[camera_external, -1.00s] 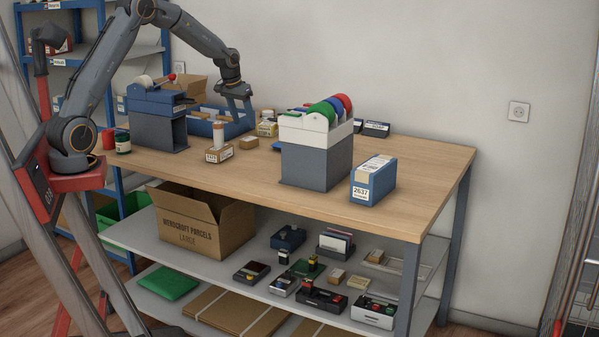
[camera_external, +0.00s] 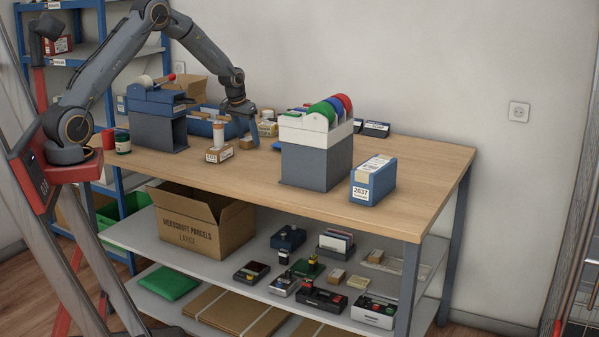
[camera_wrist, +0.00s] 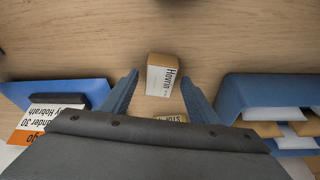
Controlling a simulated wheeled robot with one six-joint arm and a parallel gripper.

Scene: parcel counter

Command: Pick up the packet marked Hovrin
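The packet marked Hovrin (camera_wrist: 161,75) is a small brown box with a white label. In the wrist view it lies on the wooden table, between and slightly beyond the fingertips of my gripper (camera_wrist: 160,79). My gripper is open, with a gap on each side of the packet. In the external view my gripper (camera_external: 246,137) is low over the table behind the small labelled carton, and its fingers partly cover a small brown box (camera_external: 247,143) that appears to be this packet.
Another packet (camera_wrist: 172,118) shows near the palm. A tape-reel stand (camera_external: 316,160) stands right of my gripper.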

